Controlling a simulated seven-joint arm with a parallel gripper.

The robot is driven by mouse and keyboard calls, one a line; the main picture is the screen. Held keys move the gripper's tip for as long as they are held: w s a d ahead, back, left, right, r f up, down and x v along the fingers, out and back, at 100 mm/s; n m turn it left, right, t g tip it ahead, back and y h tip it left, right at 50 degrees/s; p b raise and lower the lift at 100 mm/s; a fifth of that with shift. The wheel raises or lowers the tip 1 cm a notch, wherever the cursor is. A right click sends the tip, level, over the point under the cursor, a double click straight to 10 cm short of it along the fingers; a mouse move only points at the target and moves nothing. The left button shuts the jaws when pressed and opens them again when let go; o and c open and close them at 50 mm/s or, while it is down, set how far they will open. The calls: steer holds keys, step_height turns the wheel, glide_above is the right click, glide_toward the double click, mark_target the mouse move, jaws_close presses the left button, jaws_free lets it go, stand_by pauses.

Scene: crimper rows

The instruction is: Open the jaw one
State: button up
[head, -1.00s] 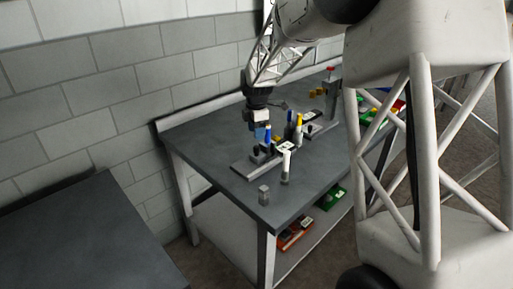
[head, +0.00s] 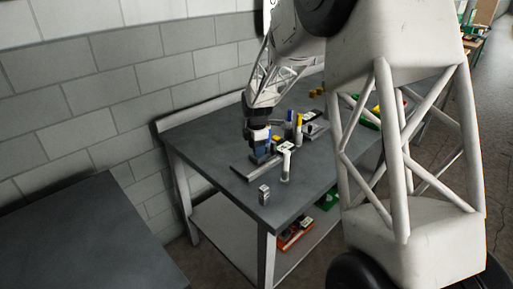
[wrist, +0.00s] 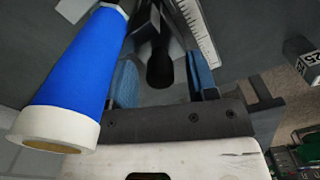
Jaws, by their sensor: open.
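My gripper (head: 260,155) is low over the near end of the grey tool base (head: 243,174) on the bench. In the wrist view my gripper (wrist: 163,78) has its two blue fingers apart. A black rounded knob or lever end (wrist: 160,65) is between them, with gaps showing on both sides. A thick blue handle with a white end (wrist: 72,75) stands close to the left finger. Which part is jaw one cannot be told; the gripper hides much of the near tool in the head view.
A white post (head: 285,165) with a marked top stands just right of my gripper. Blue (head: 289,118) and yellow (head: 299,120) uprights stand behind. A small grey block (head: 264,194) is near the front edge of the bench (head: 305,190). A scale strip (wrist: 197,30) lies ahead.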

steer(key=shift+c, duration=0.3)
jaws_close()
steer(key=shift+s+a, duration=0.95)
steer(key=shift+o, duration=0.3)
jaws_free()
steer(key=shift+r, duration=0.15)
step_height(320, 180, up, 8)
steer(key=shift+f, duration=0.2)
